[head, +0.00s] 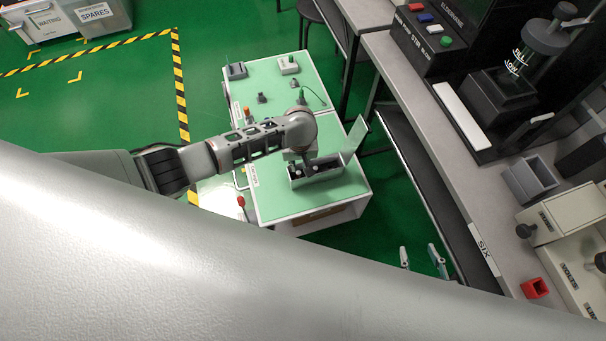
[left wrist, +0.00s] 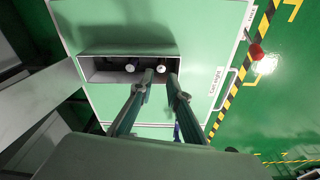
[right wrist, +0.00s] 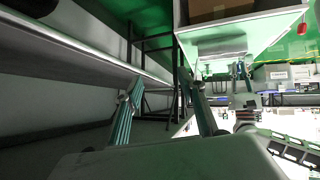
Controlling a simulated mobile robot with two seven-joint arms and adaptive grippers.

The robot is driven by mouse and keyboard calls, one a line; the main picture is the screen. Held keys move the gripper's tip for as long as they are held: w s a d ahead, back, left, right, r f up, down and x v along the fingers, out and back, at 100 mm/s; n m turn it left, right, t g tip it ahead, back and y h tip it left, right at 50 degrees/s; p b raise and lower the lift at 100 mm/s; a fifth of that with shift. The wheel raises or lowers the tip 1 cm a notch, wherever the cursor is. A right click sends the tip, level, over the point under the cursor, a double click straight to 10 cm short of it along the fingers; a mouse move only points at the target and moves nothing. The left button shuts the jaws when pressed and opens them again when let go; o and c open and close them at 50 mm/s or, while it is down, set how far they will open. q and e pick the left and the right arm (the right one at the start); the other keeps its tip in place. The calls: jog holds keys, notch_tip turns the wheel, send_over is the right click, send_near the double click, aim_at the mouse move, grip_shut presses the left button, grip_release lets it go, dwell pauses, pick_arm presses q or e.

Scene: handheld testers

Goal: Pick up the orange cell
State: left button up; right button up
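A long grey box (head: 299,181) with its lid (head: 355,139) raised stands at the near end of the green cart top. In the left wrist view the open box (left wrist: 100,72) holds two white round ends, a left one (left wrist: 130,68) and a right one (left wrist: 161,69); the cells' body colour is hidden. My left gripper (left wrist: 163,78) is open, its fingertips at the box around the right white end. A small orange upright item (head: 247,111) stands at the cart's left edge, too small to identify surely. My right gripper (head: 421,257) is open and empty, low beside the bench.
The green cart top (head: 275,210) also carries a dark grey block (head: 236,71), a light block (head: 288,65) and small dark parts. A grey bench (head: 400,75) with equipment and a red cup (head: 535,288) runs along the right.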

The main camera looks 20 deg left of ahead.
aim_at(298, 172)
pick_arm(q)
notch_tip(298, 172, down, 3)
jog(key=shift+s+a+r+b, duration=0.1)
jog(key=shift+s+r+b, duration=0.05)
jog(key=shift+b, duration=0.4)
jog(key=f+b, duration=0.2)
jog(key=f, duration=0.1)
jog(key=f+b, duration=0.1)
jog(key=shift+w+a+f, duration=0.25)
jog(key=shift+w+f, duration=0.1)
jog(key=shift+f, duration=0.05)
jog(key=shift+w+f, duration=0.1)
jog(key=shift+f, duration=0.1)
jog(key=shift+w+r, duration=0.2)
grip_shut()
